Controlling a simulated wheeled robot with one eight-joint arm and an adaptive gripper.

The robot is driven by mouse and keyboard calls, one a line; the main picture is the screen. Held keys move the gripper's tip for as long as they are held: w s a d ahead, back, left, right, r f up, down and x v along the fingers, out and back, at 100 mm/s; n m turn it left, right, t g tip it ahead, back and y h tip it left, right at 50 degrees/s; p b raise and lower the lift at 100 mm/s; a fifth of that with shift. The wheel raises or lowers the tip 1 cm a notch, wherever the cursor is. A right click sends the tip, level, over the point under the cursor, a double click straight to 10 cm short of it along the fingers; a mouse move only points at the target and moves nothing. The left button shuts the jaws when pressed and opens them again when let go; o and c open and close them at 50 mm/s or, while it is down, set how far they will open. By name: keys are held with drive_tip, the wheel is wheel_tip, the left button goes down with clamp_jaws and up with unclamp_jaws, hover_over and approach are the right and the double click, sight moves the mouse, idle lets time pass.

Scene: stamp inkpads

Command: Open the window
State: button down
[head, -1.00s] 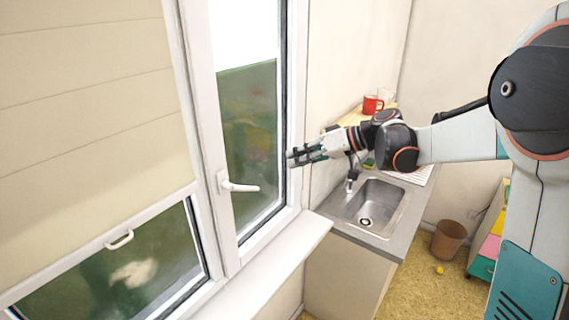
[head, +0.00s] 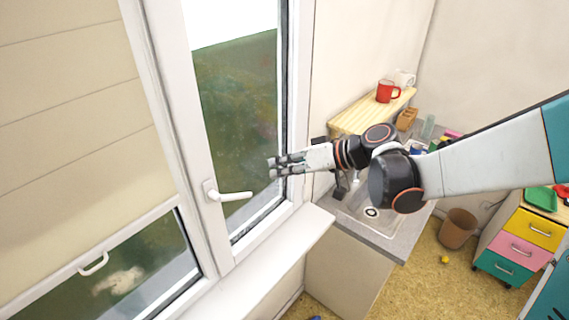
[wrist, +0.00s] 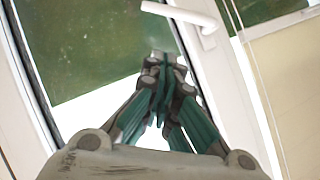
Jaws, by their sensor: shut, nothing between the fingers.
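The white window (head: 172,110) stands on the left, and its sash looks closed in the frame. Its white lever handle (head: 232,196) points sideways to the right, over the glass. The handle also shows in the wrist view (wrist: 178,12), at the top, beyond the fingertips. My gripper (head: 272,167) is shut and empty, in front of the glass to the right of and slightly above the handle, apart from it in the head view. In the wrist view, my gripper (wrist: 166,62) has its fingertips together just below the handle; whether they touch is unclear.
A white sill (head: 265,262) runs below the window. A counter with a sink (head: 375,212) is right of it, under my arm. A wooden shelf (head: 350,118) holds a red mug (head: 387,91). A brown bin (head: 458,229) and a coloured drawer unit (head: 520,240) stand right.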

drive_tip(key=w+a+f+p, duration=0.1)
drive_tip(key=a+f, duration=0.5)
drive_tip(key=a, duration=0.1)
drive_tip(key=shift+w+a+f, duration=0.15)
drive_tip(key=shift+a+f, duration=0.1)
drive_tip(key=f+b, duration=0.1)
drive_tip(key=y+b, duration=0.1)
drive_tip(key=b, duration=0.1)
drive_tip(key=shift+s+a+f+m+g, duration=0.2)
drive_tip(key=shift+a+f+m+g, duration=0.1)
drive_tip(key=shift+f+m, duration=0.1)
drive_tip(key=shift+r, duration=0.15)
